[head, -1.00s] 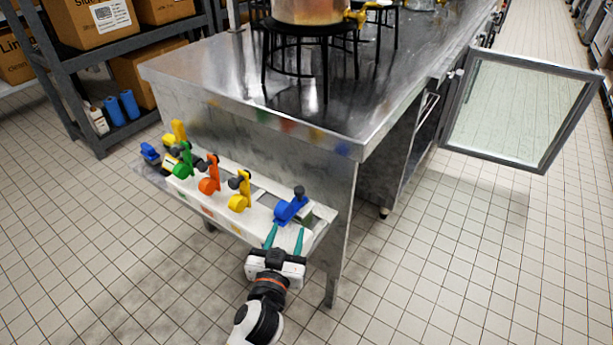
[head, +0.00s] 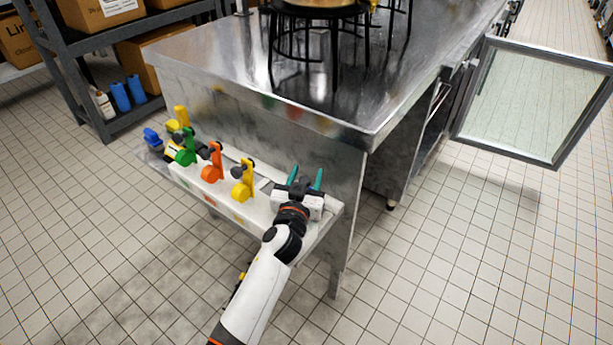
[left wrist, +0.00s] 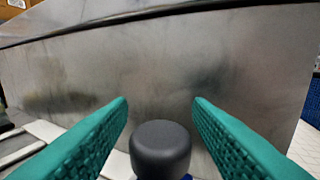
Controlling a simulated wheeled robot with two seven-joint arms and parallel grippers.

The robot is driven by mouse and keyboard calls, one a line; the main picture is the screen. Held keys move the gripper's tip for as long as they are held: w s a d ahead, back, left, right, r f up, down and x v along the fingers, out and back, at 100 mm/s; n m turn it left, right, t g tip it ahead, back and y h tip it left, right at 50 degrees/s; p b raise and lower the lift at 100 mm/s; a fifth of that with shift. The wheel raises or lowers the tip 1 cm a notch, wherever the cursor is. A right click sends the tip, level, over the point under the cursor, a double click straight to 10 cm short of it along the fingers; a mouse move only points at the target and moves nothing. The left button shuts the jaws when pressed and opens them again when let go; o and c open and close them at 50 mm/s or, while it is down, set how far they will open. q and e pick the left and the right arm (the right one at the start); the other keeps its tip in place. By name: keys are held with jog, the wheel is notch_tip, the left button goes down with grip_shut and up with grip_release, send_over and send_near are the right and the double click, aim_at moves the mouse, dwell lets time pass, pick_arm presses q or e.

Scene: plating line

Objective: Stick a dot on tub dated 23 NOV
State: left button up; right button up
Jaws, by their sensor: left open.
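My left gripper (head: 305,178) is over the right end of the white rack on the counter's front, its teal fingers apart. In the left wrist view a dark round knob (left wrist: 160,148) sits between the open fingers (left wrist: 160,112), with no clear contact. The blue dispenser at that end of the rack is hidden behind my gripper in the head view. Green (head: 186,148), orange (head: 212,162) and yellow (head: 243,180) dispensers with dark knobs stand further left on the rack. I see no tub with a readable date. My right gripper is out of view.
The steel counter (head: 215,62) rises behind the rack (head: 258,208) and bears black stands (head: 334,45). A glass door (head: 535,100) stands open at the right. A shelf with boxes (head: 95,15) is at the back left. The tiled floor in front is clear.

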pick_arm(q)
jog(key=shift+w+d, duration=0.1)
jog(key=shift+w, duration=0.2)
grip_shut()
